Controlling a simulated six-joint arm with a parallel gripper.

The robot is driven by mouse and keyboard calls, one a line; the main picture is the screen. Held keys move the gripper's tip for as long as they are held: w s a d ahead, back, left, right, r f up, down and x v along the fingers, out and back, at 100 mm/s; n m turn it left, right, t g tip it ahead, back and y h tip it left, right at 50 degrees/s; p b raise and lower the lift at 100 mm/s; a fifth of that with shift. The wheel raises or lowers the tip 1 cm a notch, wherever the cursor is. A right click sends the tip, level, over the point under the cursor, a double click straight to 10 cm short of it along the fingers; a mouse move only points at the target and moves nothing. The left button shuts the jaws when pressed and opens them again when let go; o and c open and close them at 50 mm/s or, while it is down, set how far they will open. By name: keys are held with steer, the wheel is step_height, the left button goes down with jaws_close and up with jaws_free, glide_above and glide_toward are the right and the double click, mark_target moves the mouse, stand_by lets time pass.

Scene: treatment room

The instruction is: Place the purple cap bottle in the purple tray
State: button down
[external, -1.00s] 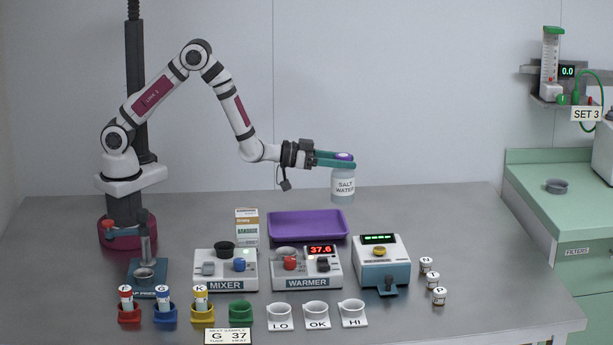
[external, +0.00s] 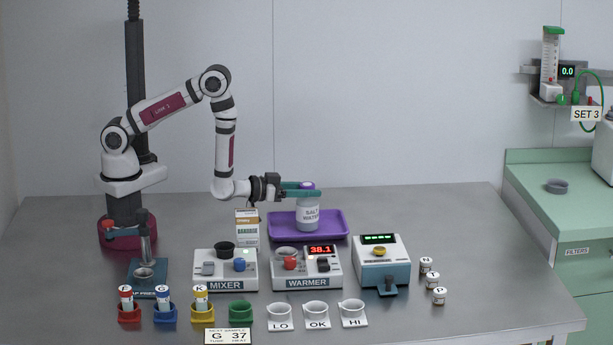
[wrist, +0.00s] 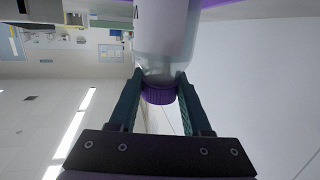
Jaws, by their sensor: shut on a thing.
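The purple cap bottle (external: 308,213), labelled SALT WATER, stands upright at the purple tray (external: 337,226). Its lower end is over or on the tray floor; I cannot tell whether it touches. My gripper (external: 308,191) is shut on the bottle's neck just under the cap, coming from the left. In the wrist view the green fingers (wrist: 158,82) close on both sides of the clear neck, with the purple cap (wrist: 159,95) between them. The rest of the tray looks empty.
A bandage box (external: 246,226) stands at the tray's left edge. The mixer (external: 226,271), the warmer (external: 306,272) reading 38.1 and another device (external: 383,262) stand in front. The table right of the tray is clear.

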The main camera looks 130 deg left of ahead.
steer(key=shift+f, duration=0.1)
steer(key=shift+c, duration=1.8)
jaws_free()
steer(key=v, duration=0.7)
steer(key=shift+d, duration=0.2)
steer(key=shift+s, duration=0.1)
